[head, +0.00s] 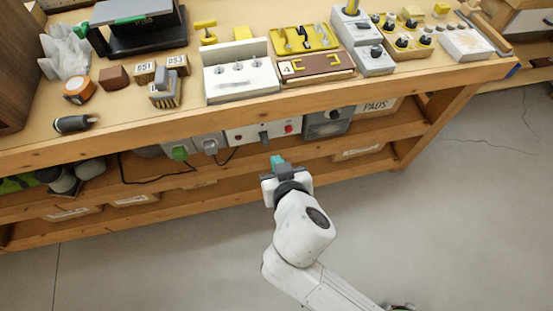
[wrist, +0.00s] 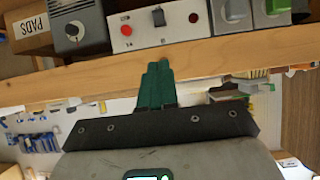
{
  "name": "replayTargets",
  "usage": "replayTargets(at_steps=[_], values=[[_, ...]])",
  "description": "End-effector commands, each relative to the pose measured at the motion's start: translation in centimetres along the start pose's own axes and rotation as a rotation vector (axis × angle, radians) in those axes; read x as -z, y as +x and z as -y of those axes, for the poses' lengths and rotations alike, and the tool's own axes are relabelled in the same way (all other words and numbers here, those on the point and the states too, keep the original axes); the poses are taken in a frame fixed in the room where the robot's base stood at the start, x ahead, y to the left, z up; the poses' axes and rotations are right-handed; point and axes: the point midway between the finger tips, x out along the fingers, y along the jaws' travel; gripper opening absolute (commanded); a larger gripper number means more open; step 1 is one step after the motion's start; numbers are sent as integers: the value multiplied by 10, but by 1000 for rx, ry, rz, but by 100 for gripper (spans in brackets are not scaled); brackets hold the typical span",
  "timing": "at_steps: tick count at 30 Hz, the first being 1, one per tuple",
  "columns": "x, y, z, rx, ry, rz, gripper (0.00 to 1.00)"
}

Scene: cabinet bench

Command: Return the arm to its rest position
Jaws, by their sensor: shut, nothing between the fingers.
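My gripper (head: 277,161) is in the middle of the head view, in front of the bench below its top edge. Its teal fingers are together, with nothing between them. In the wrist view the shut green fingertips (wrist: 156,72) lie across the wooden rail of the bench in the picture. I cannot tell whether they touch it. My white arm reaches up from the bottom of the head view to the gripper.
The wooden bench (head: 330,98) holds several items, including a white switch box (head: 240,82) and a yellow tray (head: 304,40). Under the top are a switch panel (head: 262,132), a grey box (head: 327,124) and a PADS box (head: 377,107). The floor (head: 450,210) at the right is clear.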

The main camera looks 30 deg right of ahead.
Motion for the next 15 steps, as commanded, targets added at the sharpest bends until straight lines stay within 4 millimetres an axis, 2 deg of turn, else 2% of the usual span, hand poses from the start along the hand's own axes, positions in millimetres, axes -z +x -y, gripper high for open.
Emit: replayTargets(at_steps=[13,15], values=[[0,0,0,0,-1,0,0],[-1,0,-8,-16,-5,23,0]])
